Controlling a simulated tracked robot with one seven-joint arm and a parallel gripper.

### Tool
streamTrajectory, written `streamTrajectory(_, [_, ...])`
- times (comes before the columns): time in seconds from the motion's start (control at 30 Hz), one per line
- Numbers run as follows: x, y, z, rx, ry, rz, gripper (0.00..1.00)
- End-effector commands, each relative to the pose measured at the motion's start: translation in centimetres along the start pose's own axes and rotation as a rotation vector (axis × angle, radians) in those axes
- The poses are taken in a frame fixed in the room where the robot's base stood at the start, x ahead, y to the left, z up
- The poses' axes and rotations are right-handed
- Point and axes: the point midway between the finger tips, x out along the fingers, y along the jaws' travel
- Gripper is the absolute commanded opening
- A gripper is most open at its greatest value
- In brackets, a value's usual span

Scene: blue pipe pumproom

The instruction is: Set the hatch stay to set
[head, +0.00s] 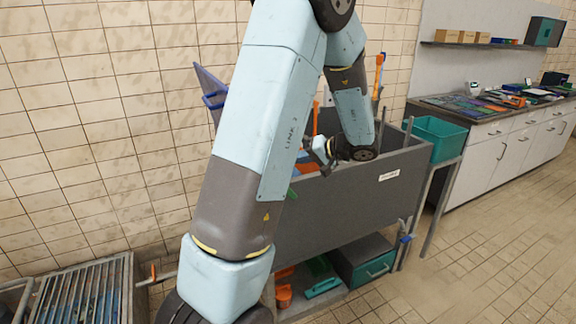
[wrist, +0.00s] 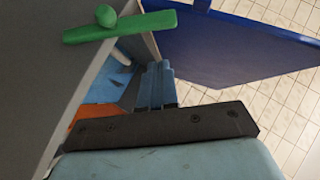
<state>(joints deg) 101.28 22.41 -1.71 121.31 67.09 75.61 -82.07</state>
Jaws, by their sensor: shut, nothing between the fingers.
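A blue hatch panel (head: 210,88) stands tilted open at the left end of a grey box (head: 345,195). In the wrist view the blue panel (wrist: 235,45) fills the upper right. A green lever with a round knob (wrist: 120,27) sits across the top edge of the grey wall; I cannot tell for sure whether it is the hatch stay. A bit of green (head: 291,193) shows beside my arm in the head view. My gripper (head: 318,152) is over the box opening, shut and empty. In the wrist view its fingers (wrist: 156,84) are together, apart from the lever.
Blue and orange items (wrist: 100,95) lie inside the box. Orange-handled tools (head: 379,70) stand upright by its back wall. A teal bin (head: 432,138) is at its right end. A metal grate (head: 85,293) stands front left. Open floor lies on the right.

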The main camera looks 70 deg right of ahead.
Motion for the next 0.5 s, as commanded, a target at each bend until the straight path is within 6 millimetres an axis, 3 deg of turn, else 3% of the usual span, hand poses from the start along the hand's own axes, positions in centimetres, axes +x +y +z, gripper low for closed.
streamTrajectory(0.2, [-4.2,0.2,-0.1,-0.001,0.002,0.001,0.00])
streamTrajectory(0.5, [-7.1,0.2,-0.1,-0.001,0.001,0.000,0.00])
